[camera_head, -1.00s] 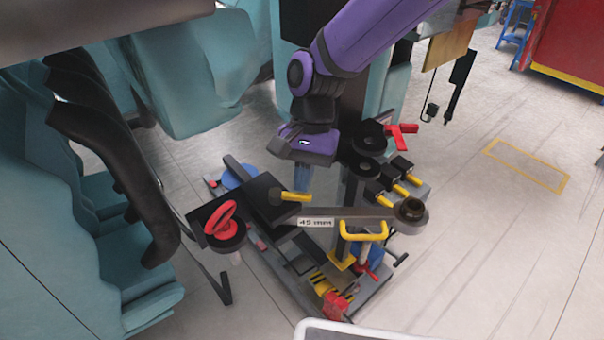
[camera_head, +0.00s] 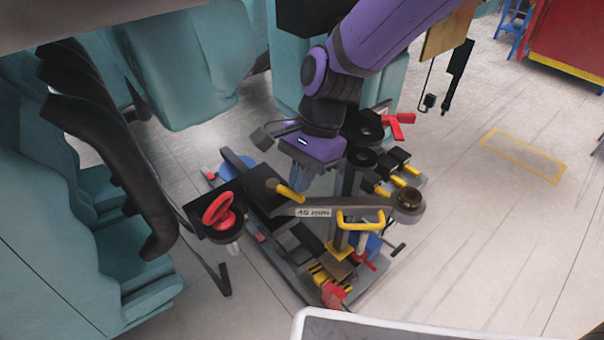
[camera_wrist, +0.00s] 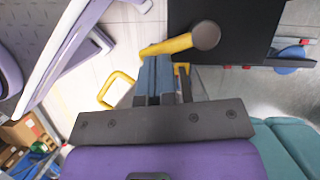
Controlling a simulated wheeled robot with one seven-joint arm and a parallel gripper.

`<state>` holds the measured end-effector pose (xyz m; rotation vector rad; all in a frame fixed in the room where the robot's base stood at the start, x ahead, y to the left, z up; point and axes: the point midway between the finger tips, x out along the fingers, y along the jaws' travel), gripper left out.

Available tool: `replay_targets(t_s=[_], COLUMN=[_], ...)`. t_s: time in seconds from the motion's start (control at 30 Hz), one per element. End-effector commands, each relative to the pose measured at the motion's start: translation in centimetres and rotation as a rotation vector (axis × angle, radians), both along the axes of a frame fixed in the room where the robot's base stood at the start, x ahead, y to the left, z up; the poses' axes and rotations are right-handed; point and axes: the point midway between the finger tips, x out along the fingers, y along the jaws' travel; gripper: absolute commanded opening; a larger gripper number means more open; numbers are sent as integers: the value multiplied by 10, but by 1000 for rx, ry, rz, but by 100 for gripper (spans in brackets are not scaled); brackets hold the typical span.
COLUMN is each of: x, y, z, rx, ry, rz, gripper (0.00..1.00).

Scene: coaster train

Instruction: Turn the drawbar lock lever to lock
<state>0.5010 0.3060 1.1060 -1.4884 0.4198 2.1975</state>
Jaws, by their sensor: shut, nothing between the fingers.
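A yellow lever (camera_head: 289,191), which I take as the drawbar lock lever, sits on a black block (camera_head: 258,196) beside the grey drawbar (camera_head: 345,206) labelled 45 mm. The lever points down and right in the head view. In the wrist view the lever (camera_wrist: 170,45) runs across just beyond the fingertips, with a round brown-grey pivot end (camera_wrist: 206,35). My gripper (camera_head: 299,186) is shut and empty, pointing down at the lever. In the wrist view its blue fingers (camera_wrist: 154,62) overlap the lever's edge; contact is not certain.
A red handwheel (camera_head: 219,210) stands left of the block. A yellow looped handle (camera_head: 361,219) and a dark ring (camera_head: 409,199) are on the right side. A red lever (camera_head: 399,125) stands behind. Teal seats (camera_head: 75,240) are at left; open floor (camera_head: 480,230) lies right.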

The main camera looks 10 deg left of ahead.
Motion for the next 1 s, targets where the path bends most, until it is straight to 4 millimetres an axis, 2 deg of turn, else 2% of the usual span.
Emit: replay_targets(t_s=[0.17, 1.0], x=[-4, -10], y=[0, 0], z=[-1, -1], rx=[-2, -2], ry=[2, 3], rz=[-51, -46], gripper=[0, 0])
